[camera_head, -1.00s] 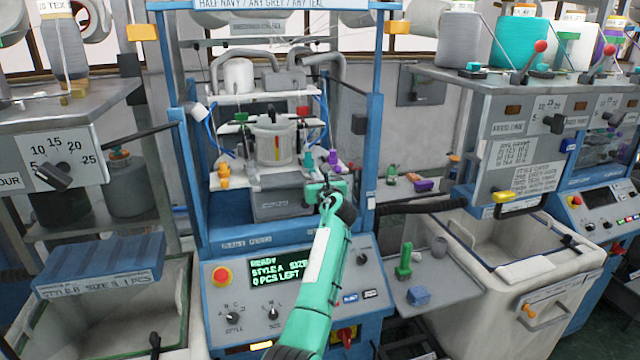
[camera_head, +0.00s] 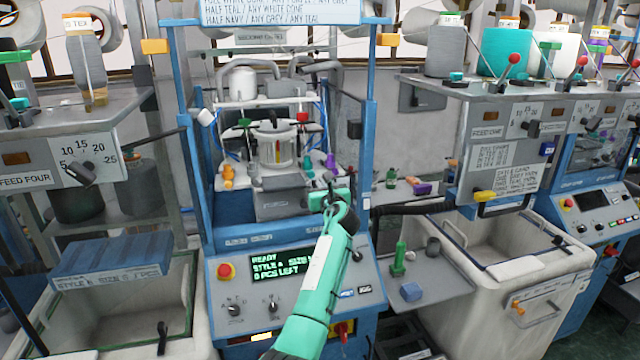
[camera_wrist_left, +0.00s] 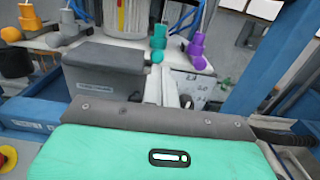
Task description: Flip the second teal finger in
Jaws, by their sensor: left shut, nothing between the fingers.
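A teal finger (camera_head: 308,169) stands at the right front of the knitting machine's white plate, beside a purple finger (camera_head: 330,161). In the left wrist view the teal finger (camera_wrist_left: 158,40) stands left of the purple finger (camera_wrist_left: 190,45), each with a small ball near its foot. I cannot tell which teal finger is the second. My left gripper (camera_head: 329,190) is in front of and a little below these fingers. In the left wrist view its closed fingers (camera_wrist_left: 167,90) point towards them, with nothing held. My right gripper is not in view.
A grey box (camera_head: 285,200) on the machine front is left of my gripper. Blue frame posts (camera_head: 366,150) flank the opening. A screen (camera_head: 280,265) reads READY. A side shelf (camera_head: 425,285) holds small parts.

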